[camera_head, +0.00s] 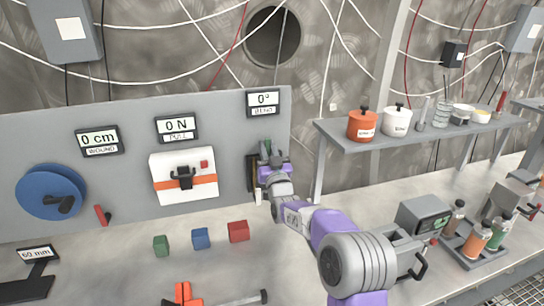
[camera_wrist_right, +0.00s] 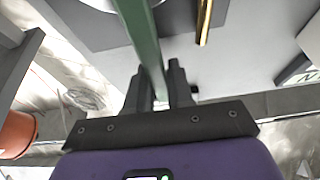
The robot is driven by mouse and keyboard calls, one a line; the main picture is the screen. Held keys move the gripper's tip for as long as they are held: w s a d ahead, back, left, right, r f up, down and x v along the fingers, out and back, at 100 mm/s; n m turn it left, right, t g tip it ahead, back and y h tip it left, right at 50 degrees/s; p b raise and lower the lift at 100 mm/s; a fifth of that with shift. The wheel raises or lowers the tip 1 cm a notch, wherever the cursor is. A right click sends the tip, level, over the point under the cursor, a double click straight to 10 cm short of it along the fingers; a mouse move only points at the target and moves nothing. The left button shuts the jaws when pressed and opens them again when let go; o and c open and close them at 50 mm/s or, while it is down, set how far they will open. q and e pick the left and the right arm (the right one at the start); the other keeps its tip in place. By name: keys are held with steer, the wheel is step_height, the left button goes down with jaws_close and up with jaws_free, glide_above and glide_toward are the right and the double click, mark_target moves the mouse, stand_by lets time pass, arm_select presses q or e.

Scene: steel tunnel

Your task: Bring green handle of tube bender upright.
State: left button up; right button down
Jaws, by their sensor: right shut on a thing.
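The tube bender is at the right end of the grey panel, under a display (camera_head: 263,102) that reads 0° BEND. Its green handle (camera_wrist_right: 145,40) runs down from the top of the right wrist view to between my fingers. My right gripper (camera_wrist_right: 153,88) is shut on the handle, with a dark finger on each side of it. In the head view my right gripper (camera_head: 270,165) and wrist cover most of the bender, so the handle's tilt is hard to judge there. A brass-coloured tube (camera_wrist_right: 204,22) stands beside the handle in the wrist view. My left gripper is not in view.
The panel also holds a blue reel (camera_head: 50,191) and a white box with an orange band (camera_head: 184,176). Green, blue and red cubes (camera_head: 238,231) lie on the bench. A shelf (camera_head: 420,130) with pots stands right of my forearm. Machines and bottles fill the bench's right.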

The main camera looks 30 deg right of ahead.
steer(key=shift+a+n, duration=0.2)
steer(key=shift+n, duration=0.1)
steer(key=c, duration=1.1)
jaws_free()
steer(key=v, duration=0.7)
steer(key=shift+s+f, duration=0.1)
steer(key=shift+s, duration=0.15)
